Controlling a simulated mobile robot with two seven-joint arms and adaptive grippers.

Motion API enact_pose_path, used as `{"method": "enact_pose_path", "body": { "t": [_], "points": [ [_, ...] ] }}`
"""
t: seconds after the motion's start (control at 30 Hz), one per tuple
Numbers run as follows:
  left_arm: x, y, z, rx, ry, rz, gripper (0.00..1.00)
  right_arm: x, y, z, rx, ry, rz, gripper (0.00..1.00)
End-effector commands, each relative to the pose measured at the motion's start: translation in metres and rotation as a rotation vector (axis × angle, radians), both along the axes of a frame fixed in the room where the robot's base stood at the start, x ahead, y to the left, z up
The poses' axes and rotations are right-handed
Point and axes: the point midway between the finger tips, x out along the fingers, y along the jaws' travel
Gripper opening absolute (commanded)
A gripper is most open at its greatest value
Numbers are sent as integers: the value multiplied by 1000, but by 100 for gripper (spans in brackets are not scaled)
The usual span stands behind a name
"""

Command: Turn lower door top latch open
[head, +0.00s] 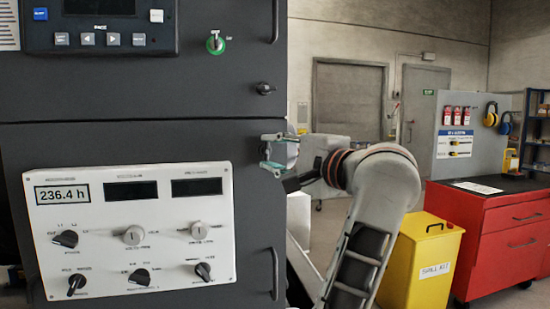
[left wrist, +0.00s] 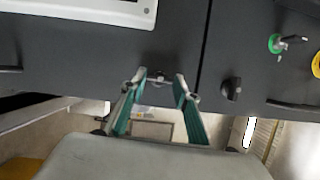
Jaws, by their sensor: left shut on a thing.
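The lower door (head: 140,140) of the dark grey cabinet carries a white instrument panel. Its top latch is a small dark knob (left wrist: 157,80) in the left wrist view, near the door's edge and between the fingertips. In the head view my fingers hide this latch. My left gripper (head: 271,151) is at the upper right corner of the lower door, just below the seam. Its teal-padded fingers (left wrist: 160,84) are shut on the latch from both sides. The latch's exact angle is hard to make out. My right gripper is in neither view.
The upper door has its own black latch (head: 265,88) just above the seam and a green-ringed key switch (head: 215,43). A vertical handle (head: 275,273) is lower on the lower door. A yellow bin (head: 420,262) and red cabinet (head: 500,245) stand right.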

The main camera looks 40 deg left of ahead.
Motion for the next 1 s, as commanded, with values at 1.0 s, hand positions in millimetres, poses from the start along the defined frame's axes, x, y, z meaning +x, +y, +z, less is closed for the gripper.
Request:
{"method": "enact_pose_path", "body": {
  "t": [1.0],
  "points": [
    [0,0,1,-45,-53,0,47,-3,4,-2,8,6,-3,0]
  ]
}}
